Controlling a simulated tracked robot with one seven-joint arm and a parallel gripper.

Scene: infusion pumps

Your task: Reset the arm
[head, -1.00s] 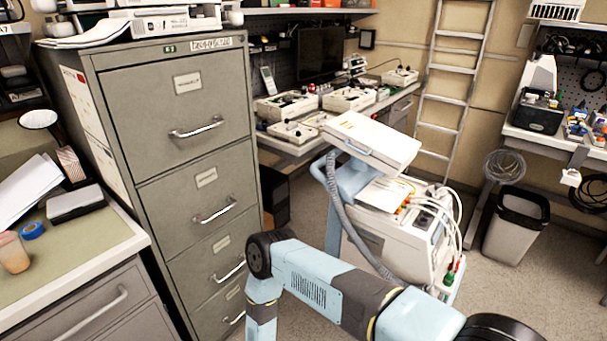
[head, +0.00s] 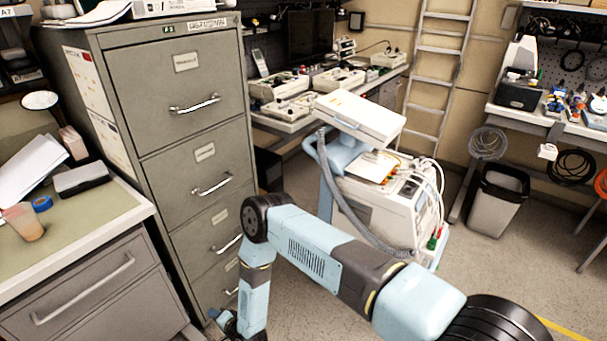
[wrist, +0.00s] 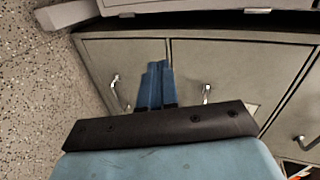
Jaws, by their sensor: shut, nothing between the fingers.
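My arm (head: 320,250) is light blue and dark grey. It reaches from the lower right to an elbow in front of the filing cabinet, then bends straight down. My gripper shows in the wrist view (wrist: 157,75) as two blue fingers side by side, shut with nothing between them. They point toward a grey front with drawer handles (wrist: 206,92); I cannot tell the gap. In the head view only a small part of the hand shows at the bottom edge, low by the cabinet's foot.
A tall grey filing cabinet (head: 190,75) stands just left of my arm, its drawers shut. A desk with drawers (head: 100,230) is further left. A medical cart (head: 380,205) stands behind my arm. A bin (head: 497,200) is at right. Speckled floor (head: 480,270) is free at the lower right.

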